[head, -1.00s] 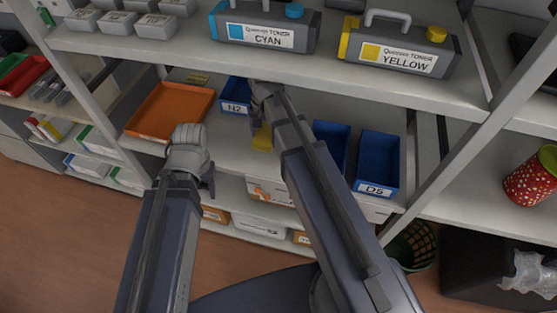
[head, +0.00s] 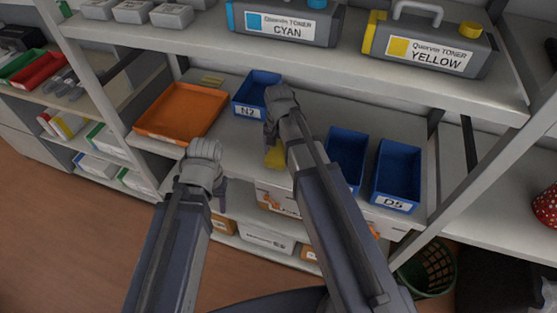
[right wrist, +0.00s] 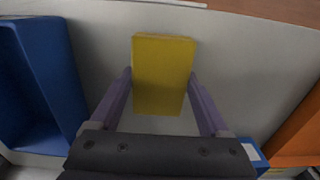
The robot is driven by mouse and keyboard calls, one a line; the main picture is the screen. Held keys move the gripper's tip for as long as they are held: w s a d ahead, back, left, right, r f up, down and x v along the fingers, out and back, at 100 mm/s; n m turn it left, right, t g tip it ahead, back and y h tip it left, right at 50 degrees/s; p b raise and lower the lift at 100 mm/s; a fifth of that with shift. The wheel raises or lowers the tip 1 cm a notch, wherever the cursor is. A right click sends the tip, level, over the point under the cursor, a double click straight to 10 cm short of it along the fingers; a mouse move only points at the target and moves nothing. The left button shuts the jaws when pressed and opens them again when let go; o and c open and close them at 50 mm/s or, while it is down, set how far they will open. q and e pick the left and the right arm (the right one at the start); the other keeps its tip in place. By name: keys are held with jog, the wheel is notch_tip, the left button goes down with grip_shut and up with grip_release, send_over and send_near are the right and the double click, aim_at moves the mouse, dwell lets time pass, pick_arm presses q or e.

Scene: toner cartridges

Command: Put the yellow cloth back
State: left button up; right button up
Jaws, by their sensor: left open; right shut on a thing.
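The yellow cloth (head: 276,157) shows as a folded, block-like piece below my right gripper (head: 271,140) in the head view. In the right wrist view the cloth (right wrist: 163,75) sits between the two fingers, and my right gripper (right wrist: 163,100) is shut on it. The cloth is over the front part of the middle shelf; I cannot tell whether it touches the shelf. My left gripper (head: 219,195) is open, in front of the shelf and below the orange tray (head: 182,112). Its fingers are partly hidden by the wrist.
Blue bin N2 (head: 258,92) stands behind my right gripper. Two more blue bins, one plain (head: 346,155) and one marked D5 (head: 397,175), stand to the right. Above are the cyan (head: 286,22) and yellow (head: 428,47) toner cartridges. A shelf post (head: 478,150) rises at the right.

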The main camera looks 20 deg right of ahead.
aim_at(279, 158)
jog(key=shift+f+b, duration=1.3)
jog(key=shift+f, duration=0.35)
jog(key=shift+f, duration=0.2)
jog(key=o, duration=1)
jog(key=shift+o, duration=0.2)
jog(key=shift+r, duration=0.1)
notch_tip(279, 158, up, 12)
jog(key=p, duration=1.2)
jog(key=shift+r, duration=0.2)
jog(key=s+a+n+h, duration=0.1)
jog(key=s+a+n, duration=0.9)
jog(key=s, duration=0.4)
jog(key=shift+s+a+n, duration=0.15)
jog(key=shift+a+n, duration=0.1)
jog(key=shift+n, duration=0.05)
